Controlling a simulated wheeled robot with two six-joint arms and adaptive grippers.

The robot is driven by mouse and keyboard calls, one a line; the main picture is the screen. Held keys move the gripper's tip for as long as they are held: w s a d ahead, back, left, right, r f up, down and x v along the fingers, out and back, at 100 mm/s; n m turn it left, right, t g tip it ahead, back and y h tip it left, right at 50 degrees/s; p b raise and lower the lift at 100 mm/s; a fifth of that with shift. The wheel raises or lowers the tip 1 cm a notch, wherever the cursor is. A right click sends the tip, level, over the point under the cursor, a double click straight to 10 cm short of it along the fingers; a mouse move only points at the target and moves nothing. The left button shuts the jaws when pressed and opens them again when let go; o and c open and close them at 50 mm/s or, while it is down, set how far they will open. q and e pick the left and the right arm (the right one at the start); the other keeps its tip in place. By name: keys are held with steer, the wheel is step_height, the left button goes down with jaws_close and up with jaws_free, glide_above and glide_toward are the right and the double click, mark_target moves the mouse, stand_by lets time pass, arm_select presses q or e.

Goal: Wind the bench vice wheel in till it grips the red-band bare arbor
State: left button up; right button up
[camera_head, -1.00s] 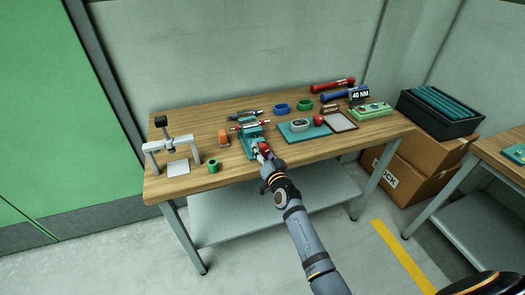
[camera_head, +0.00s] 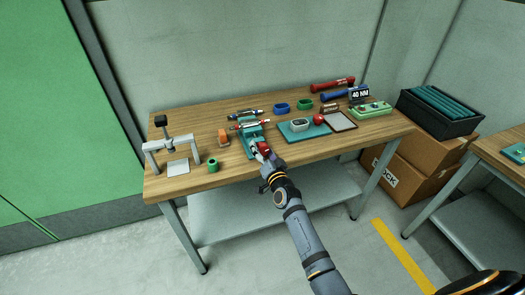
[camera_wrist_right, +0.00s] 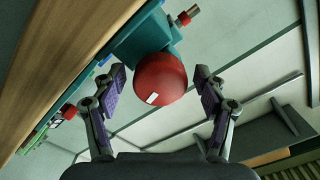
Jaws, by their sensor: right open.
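The teal bench vice (camera_head: 252,136) stands near the front edge of the workbench. Its red wheel (camera_head: 264,147) faces the front, and in the right wrist view it is a round red knob (camera_wrist_right: 158,78) with a small white mark. A silver arbor with red on it (camera_head: 249,124) lies across the vice; whether the jaws touch it is too small to tell. My right gripper (camera_head: 261,153) is at the wheel. In the right wrist view my right gripper (camera_wrist_right: 159,82) is open, a finger on each side of the wheel with visible gaps. My left gripper is not in view.
A second arbor (camera_head: 246,112) lies behind the vice.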

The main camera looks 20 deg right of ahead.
steer(key=shift+s, duration=0.1)
steer(key=s, duration=1.2)
steer(key=shift+d, duration=0.2)
steer(key=shift+d, duration=0.1)
